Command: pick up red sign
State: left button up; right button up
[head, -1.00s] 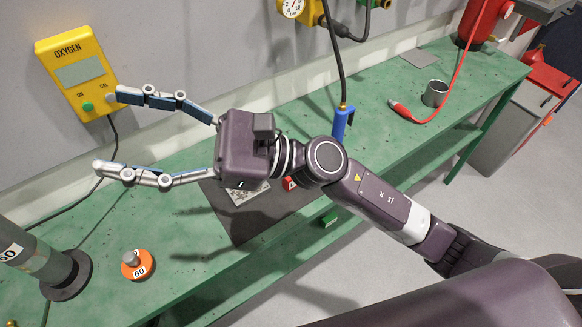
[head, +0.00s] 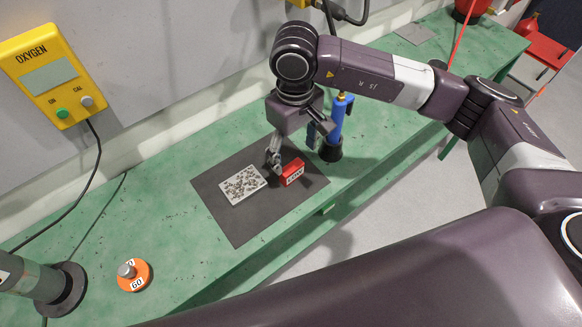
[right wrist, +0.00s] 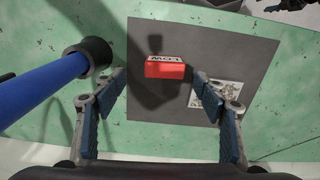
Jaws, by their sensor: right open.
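The red sign (head: 292,172), a small red block with a white lettered face, stands on a dark grey mat (head: 238,226) on the green bench. My right gripper (head: 273,160) points down just left of the sign in the head view. In the right wrist view its two blue-padded fingers (right wrist: 160,80) are wide apart with nothing between them. My left gripper is not in view.
A speckled light plate (head: 243,185) lies on the mat beside the sign. A blue torch-like tool (head: 336,122) stands close to my right gripper. An orange weight (head: 134,275) and a dark grey post (head: 35,282) are at the left. A yellow oxygen box (head: 52,75) hangs on the wall.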

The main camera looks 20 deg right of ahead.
aim_at(292, 167)
jog(key=shift+s+a+f+p, duration=0.1)
jog(key=shift+s+f+p, duration=0.05)
jog(key=shift+f+p, duration=0.5)
jog(key=f+p, duration=0.1)
jog(key=f, duration=0.2)
jog(key=shift+a+f+p, duration=0.2)
jog(key=shift+f+p, duration=0.15)
jog(key=shift+f, duration=0.5)
jog(key=shift+c, duration=0.2)
jog(key=c, duration=1.2)
jog(key=shift+r, duration=0.1)
